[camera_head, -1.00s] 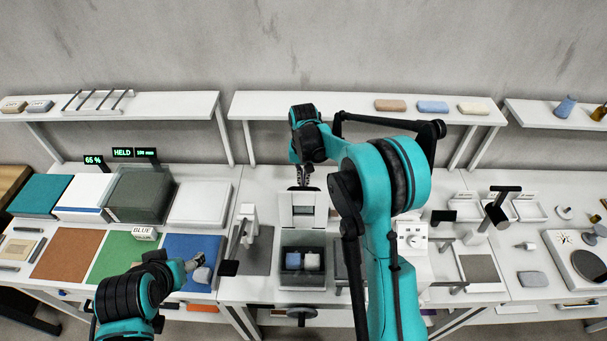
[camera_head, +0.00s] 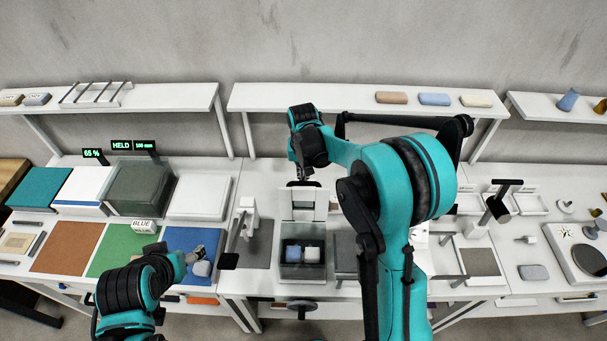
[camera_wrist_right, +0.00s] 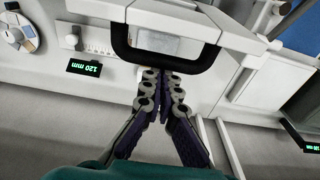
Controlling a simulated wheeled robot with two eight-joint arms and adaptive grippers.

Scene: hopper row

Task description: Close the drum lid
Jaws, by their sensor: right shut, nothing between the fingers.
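The drum (camera_head: 302,270) is a dark, open-topped box on the middle bench, with a blue block and a white block inside. Its pale lid (camera_head: 303,197) stands raised at the back edge, with a window in it. My right gripper (camera_head: 303,184) is behind the raised lid, and the lid partly hides its fingertips. In the right wrist view the shut, empty fingers (camera_wrist_right: 163,76) are close to a black loop handle (camera_wrist_right: 123,52); I cannot tell whether they touch it. My left gripper (camera_head: 194,258) is by a small grey lump (camera_head: 202,268) over the blue mat; its jaws are unclear.
A lever stand (camera_head: 248,215) is left of the drum. A shelf (camera_head: 300,97) runs above the bench behind. A dark bin (camera_head: 140,190) stands on the left bench.

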